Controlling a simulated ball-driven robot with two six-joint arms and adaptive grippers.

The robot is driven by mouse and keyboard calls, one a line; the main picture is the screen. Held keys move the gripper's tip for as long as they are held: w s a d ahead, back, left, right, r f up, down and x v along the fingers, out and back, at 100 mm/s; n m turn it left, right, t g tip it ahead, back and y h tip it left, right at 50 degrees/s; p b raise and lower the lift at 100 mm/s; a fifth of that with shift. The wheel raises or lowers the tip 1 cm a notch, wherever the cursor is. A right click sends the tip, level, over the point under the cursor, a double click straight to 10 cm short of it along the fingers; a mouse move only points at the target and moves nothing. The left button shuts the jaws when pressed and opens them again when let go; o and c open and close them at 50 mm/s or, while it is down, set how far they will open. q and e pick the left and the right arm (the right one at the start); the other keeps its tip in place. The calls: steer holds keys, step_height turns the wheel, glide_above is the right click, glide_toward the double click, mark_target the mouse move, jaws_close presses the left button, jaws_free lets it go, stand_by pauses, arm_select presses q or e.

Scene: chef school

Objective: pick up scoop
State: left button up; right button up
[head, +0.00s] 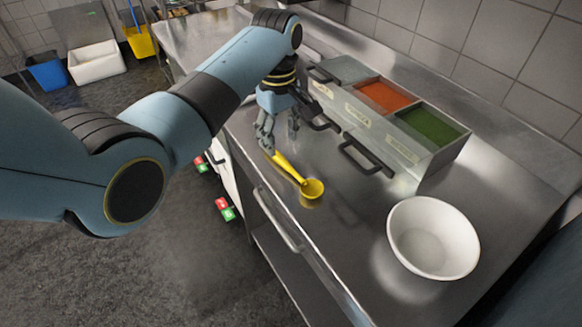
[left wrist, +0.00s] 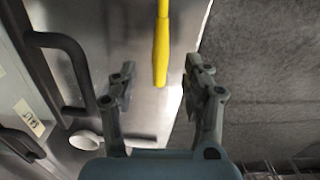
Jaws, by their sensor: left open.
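A yellow scoop (head: 298,177) lies on the steel counter, its round bowl toward the front right and its handle pointing back left. My left gripper (head: 277,135) is just beyond the handle end in the head view, above the counter near its left edge. In the left wrist view, the yellow scoop's handle (left wrist: 161,55) points down between the open fingers of my left gripper (left wrist: 158,85). The fingers stand apart on either side of the handle end and nothing is held. The scoop's bowl is outside the wrist view. My right gripper is not in view.
A container (head: 402,145) with dark handles holds orange and green contents in compartments, close to the right of the gripper. A white bowl (head: 433,237) stands at the front right. A white round thing (left wrist: 84,140) shows in the wrist view. The counter edge drops to the floor.

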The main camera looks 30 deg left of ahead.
mark_target(282, 158)
arm_select(q)
steer(key=f, duration=0.3)
steer(key=d+f, duration=0.1)
steer(key=f, duration=0.1)
steer(key=shift+s+f+p, duration=0.1)
steer(key=shift+s+p, duration=0.2)
steer(key=shift+a+f, duration=0.1)
steer(key=shift+f, duration=0.1)
jaws_close()
